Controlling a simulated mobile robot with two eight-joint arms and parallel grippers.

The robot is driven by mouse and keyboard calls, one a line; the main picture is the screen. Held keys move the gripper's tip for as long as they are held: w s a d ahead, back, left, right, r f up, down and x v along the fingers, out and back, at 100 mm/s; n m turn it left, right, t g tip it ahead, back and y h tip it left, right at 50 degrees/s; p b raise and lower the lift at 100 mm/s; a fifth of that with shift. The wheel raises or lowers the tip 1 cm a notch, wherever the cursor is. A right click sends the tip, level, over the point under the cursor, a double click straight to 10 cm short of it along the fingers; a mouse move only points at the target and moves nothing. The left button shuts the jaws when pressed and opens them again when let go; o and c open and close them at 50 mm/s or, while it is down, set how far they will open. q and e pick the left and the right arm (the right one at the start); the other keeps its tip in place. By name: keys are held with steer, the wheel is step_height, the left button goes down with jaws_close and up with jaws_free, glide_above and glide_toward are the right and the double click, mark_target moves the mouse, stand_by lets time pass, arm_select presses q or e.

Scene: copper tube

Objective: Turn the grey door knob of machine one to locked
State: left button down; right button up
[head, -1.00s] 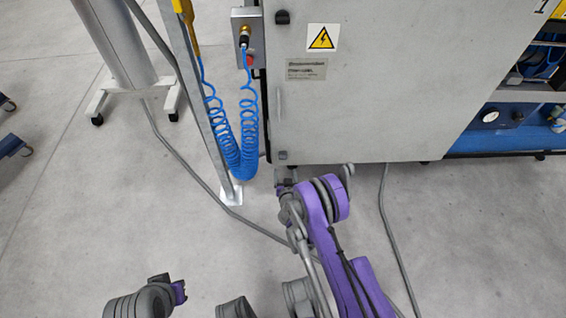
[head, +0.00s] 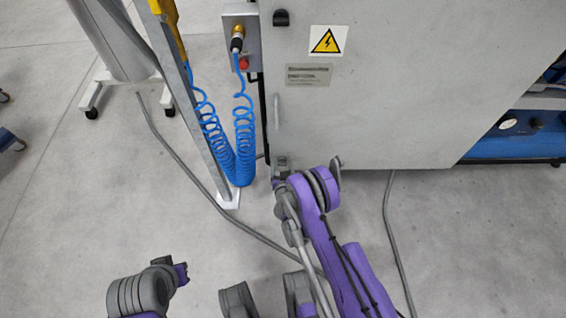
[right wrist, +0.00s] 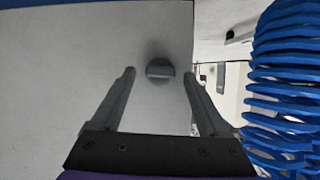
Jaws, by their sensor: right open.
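In the right wrist view the grey door knob (right wrist: 160,71) is a small round knob with a raised bar across it, lying crosswise in the picture. It sits on the pale grey door (right wrist: 70,70) near the door's edge. My right gripper (right wrist: 160,82) is open and empty, its two fingers pointing at the door, with the knob showing between the fingertips; I see no contact. In the head view the right gripper (head: 281,166) is small and partly hidden at the cabinet's lower left corner.
A blue coiled hose (head: 243,140) hangs beside the cabinet's left edge, and it shows close to the right finger side in the wrist view (right wrist: 285,80). A metal post (head: 185,100) stands left of it. Grey cables lie on the floor.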

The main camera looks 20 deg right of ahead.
steer(key=shift+c, duration=0.3)
jaws_close()
steer(key=shift+n+h, duration=0.4)
steer(key=shift+n, duration=0.1)
steer(key=shift+o, duration=0.3)
jaws_free()
